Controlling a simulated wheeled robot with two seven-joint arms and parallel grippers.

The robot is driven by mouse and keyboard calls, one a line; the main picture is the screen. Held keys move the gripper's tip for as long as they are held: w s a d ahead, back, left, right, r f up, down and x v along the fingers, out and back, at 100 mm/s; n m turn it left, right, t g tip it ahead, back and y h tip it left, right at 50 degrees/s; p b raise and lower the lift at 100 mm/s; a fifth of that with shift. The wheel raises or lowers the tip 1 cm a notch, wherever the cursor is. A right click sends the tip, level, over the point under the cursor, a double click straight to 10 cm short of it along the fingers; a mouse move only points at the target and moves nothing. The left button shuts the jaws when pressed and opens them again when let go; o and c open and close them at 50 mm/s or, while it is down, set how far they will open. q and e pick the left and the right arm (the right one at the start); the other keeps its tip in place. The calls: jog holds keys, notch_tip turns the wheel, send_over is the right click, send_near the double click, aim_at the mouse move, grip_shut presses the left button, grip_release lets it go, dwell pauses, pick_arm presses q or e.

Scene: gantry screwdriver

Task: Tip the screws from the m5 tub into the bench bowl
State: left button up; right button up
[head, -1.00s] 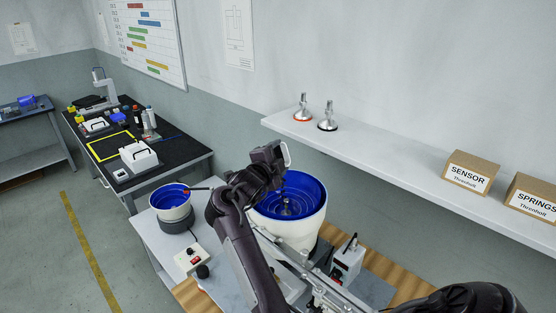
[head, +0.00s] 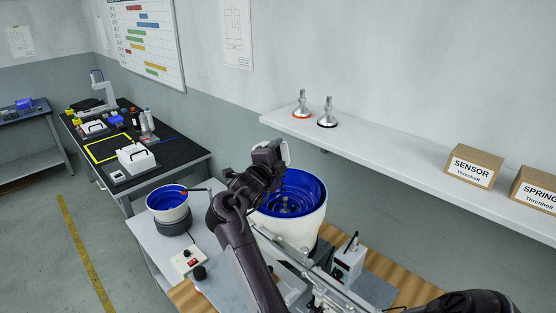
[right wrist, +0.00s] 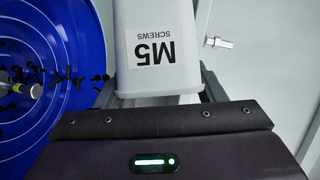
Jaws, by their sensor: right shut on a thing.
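My right gripper (head: 279,158) is shut on the M5 tub (head: 286,150), above the back left of the large blue bowl (head: 311,192). In the right wrist view the tub (right wrist: 158,20) is white, with an "M5 SCREWS" label upside down, between the dark fingers of the gripper (right wrist: 160,92). The tub's inside is hidden. Dark screws (right wrist: 60,78) show against the blue bowl (right wrist: 85,130) around its metal centre; I cannot tell whether any are still falling. My left gripper is not in view.
A smaller blue bowl (head: 168,198) stands on a grey side table, left of my arm. A control box (head: 188,260) is in front of it. A metal rail (head: 300,258) runs below the large bowl. A wall shelf (head: 400,143) with cardboard boxes is behind right.

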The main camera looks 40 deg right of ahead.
jog(key=shift+s+f+m+b, duration=0.15)
jog(key=shift+s+m+b, duration=0.15)
jog(key=shift+m+b, duration=0.85)
jog(key=shift+s+f+m+t+h+b, duration=0.1)
jog(key=shift+s+m+t+h+b, duration=0.3)
jog(key=shift+b, duration=1.75)
jog(key=shift+s+m+h+b, duration=0.1)
jog(key=shift+m+h+b, duration=0.5)
jog(key=shift+b, duration=1.55)
notch_tip(320, 180, up, 7)
jog(key=s+m+h+b, duration=0.1)
jog(key=m+b, duration=0.3)
jog(key=b, duration=0.1)
jog(key=shift+f+m+b, duration=0.15)
jog(key=shift+m+b, duration=0.2)
jog(key=shift+b, duration=0.05)
dwell(0.7)
jog(key=n+p, duration=0.2)
jog(key=p, duration=0.1)
jog(key=r+n+y+p, duration=0.1)
jog(key=n+p, duration=0.1)
jog(key=p, duration=0.2)
jog(key=n+y+p, duration=0.1)
jog(key=n+p, duration=0.1)
jog(key=p, duration=0.1)
jog(key=shift+s+r, duration=0.1)
jog(key=shift+r, duration=0.15)
